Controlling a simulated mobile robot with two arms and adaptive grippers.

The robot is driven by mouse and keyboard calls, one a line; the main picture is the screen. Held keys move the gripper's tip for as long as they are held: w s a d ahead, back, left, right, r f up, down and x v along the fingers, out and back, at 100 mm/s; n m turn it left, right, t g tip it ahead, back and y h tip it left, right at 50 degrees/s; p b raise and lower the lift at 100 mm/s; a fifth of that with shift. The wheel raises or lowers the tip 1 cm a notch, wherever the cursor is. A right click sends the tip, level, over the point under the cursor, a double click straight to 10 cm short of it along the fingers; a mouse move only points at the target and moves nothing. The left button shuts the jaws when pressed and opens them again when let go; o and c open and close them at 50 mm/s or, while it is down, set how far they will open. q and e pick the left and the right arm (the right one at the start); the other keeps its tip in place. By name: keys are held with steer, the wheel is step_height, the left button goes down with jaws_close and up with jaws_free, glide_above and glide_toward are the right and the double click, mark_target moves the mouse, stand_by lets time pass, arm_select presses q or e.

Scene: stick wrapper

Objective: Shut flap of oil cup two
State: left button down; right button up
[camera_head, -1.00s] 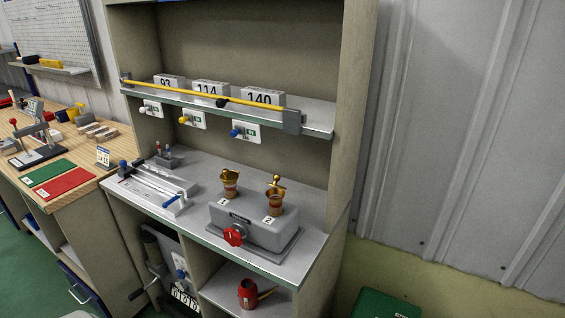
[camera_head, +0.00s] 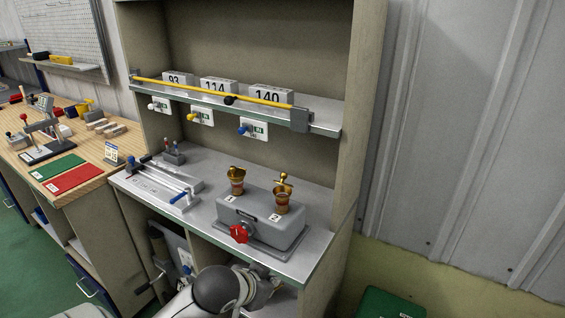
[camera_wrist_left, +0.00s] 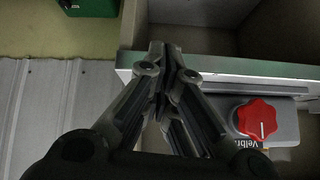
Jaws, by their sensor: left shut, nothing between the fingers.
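Oil cup two (camera_head: 282,204) is a small brass cup on the right of the grey box (camera_head: 262,226), by the label 2. Its brass flap (camera_head: 285,181) stands raised above the cup's mouth. Oil cup one (camera_head: 237,188) is to its left, also with a raised brass flap. My left arm reaches in at the bottom of the head view, below the bench edge and well short of the cups. In the left wrist view my left gripper (camera_wrist_left: 167,52) is shut and empty, close to the bench's front edge. My right gripper is not in view.
A red knob (camera_head: 239,234) is on the box's front and also shows in the left wrist view (camera_wrist_left: 257,118). A slider fixture (camera_head: 165,184) lies left of the box. A shelf with a yellow bar (camera_head: 205,90) runs above. Bare metal bench (camera_head: 318,236) lies right of the box.

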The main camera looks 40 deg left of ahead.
arm_select(q)
steer(key=w+a+r+t, duration=0.2)
steer(key=w+a+r, duration=0.1)
steer(key=r, duration=0.6)
steer(key=w+a+r+n+t, duration=0.1)
steer(key=w+a+r+t, duration=0.2)
steer(key=r, duration=0.7)
steer(key=w+a+r+t, duration=0.2)
steer(key=w+r, duration=0.2)
steer(key=r, duration=0.5)
steer(key=p, duration=0.3)
glide_above(283, 173)
steer(key=w, duration=0.2)
step_height(283, 173, down, 4)
steer(key=shift+a+r, duration=0.1)
steer(key=shift+a, duration=0.05)
steer(key=shift+s+f+p, duration=0.3)
steer(key=shift+s+f, duration=0.65)
steer(key=shift+f, duration=0.3)
